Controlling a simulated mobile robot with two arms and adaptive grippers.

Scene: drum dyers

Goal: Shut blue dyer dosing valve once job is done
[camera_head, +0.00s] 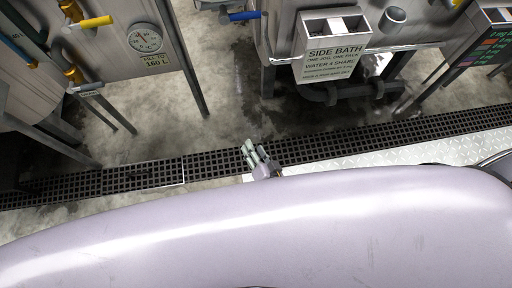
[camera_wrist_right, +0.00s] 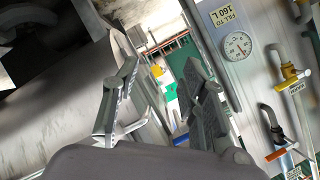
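A blue valve handle (camera_head: 244,16) sticks out at the left of the side bath tank in the head view. A blue handle (camera_wrist_right: 181,139) also shows beyond the fingers in the right wrist view. I cannot tell whether either belongs to the blue dyer's dosing valve, and no label for that valve is readable. My right gripper (camera_head: 256,153) is low in the middle of the head view, over the floor grate and well apart from the blue handle. In the wrist view its fingers (camera_wrist_right: 160,75) are spread with nothing between them. My left gripper is not in view.
A tank with a round gauge (camera_head: 145,38), a "160 L" label and a yellow handle (camera_head: 96,21) stands at upper left. The side bath sign (camera_head: 332,62) hangs at upper right. A drain grate (camera_head: 130,178) crosses the floor. Bare concrete lies between the tanks.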

